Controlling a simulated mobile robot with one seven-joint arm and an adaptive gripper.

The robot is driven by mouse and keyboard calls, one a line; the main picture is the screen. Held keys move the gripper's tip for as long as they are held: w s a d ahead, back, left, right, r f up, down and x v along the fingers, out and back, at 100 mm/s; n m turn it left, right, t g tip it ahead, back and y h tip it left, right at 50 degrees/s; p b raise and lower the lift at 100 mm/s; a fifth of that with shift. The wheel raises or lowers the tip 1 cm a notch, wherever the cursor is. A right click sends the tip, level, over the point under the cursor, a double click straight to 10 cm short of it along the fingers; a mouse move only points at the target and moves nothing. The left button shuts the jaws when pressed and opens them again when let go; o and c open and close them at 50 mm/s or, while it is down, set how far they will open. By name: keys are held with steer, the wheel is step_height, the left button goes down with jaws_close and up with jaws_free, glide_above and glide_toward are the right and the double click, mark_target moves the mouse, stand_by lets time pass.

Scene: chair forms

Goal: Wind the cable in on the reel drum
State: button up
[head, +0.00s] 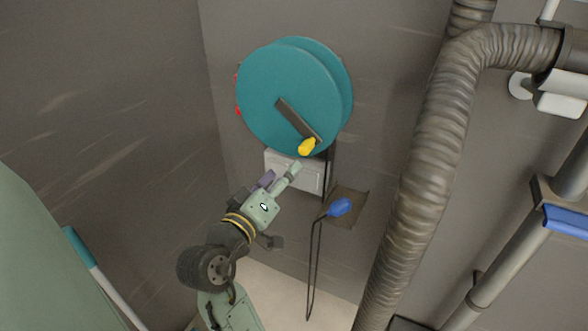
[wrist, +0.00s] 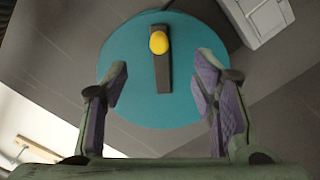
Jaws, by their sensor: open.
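The teal reel drum (head: 290,85) is mounted on the grey wall and fills the middle of the wrist view (wrist: 135,65). A dark crank arm (head: 290,115) lies across its face, with a yellow knob (head: 307,147) at its lower right end. In the wrist view the yellow knob (wrist: 159,43) is at the upper end of the crank. A thin black cable (head: 315,255) hangs below the drum, with a blue end piece (head: 340,207) beside it. My gripper (head: 280,175) is open and empty, below and left of the knob; its fingers (wrist: 163,70) stand apart.
A pale box (head: 293,170) is on the wall under the drum. A thick ribbed duct (head: 425,160) runs down at the right, with a pipe and a blue handle (head: 567,221) beyond it. A grey wall stands close at the left.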

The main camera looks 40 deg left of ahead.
mark_target(303, 151)
steer(key=x, duration=1.2)
steer(key=shift+c, duration=0.5)
steer(key=c, duration=1)
steer(key=shift+o, duration=0.2)
steer(key=o, duration=0.5)
steer(key=shift+s, duration=0.1)
steer(key=shift+d+p, duration=0.1)
steer(key=shift+p, duration=0.2)
